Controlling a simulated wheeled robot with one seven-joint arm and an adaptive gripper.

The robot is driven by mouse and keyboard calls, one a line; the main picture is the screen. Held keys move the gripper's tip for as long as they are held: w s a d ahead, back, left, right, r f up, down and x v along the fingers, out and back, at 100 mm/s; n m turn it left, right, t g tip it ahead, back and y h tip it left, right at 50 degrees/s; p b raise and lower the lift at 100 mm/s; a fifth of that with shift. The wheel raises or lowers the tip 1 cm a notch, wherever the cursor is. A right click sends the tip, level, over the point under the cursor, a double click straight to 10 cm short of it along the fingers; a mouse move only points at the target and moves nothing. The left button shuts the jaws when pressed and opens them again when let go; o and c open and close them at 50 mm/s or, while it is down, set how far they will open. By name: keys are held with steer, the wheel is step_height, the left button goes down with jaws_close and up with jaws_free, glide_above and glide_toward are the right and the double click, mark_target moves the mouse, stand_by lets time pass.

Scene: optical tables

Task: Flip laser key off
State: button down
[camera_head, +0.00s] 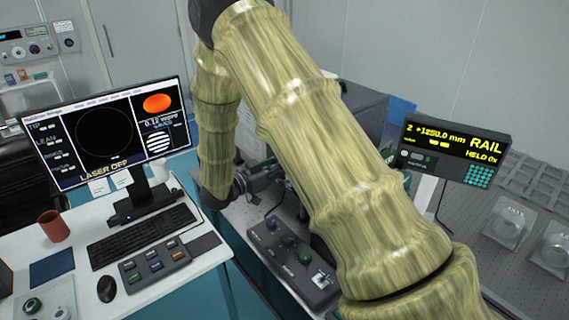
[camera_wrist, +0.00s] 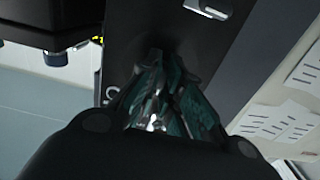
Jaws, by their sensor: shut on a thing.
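My gripper (camera_wrist: 155,90) fills the lower middle of the wrist view, its dark and teal fingers drawn together against a dark panel (camera_wrist: 190,22). It is shut on what seems to be the laser key, which the fingers hide almost entirely. In the head view my gripper (camera_head: 268,172) is partly behind my arm, beside a dark box (camera_head: 366,108); the key cannot be seen there. The monitor (camera_head: 112,132) at the left reads "LASER OFF" in yellow.
A grey control box (camera_head: 290,258) with knobs stands below my gripper. A keyboard (camera_head: 142,235), a button pad (camera_head: 155,262), a mouse (camera_head: 107,289) and a reddish cup (camera_head: 54,226) are on the white desk. A rail display (camera_head: 455,150) stands right of my arm.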

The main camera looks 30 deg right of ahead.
stand_by(0.3)
steer(key=c, duration=1.6)
jaws_free()
steer(key=shift+a, duration=0.15)
steer(key=a, duration=1.1)
steer(key=shift+s+a, duration=0.4)
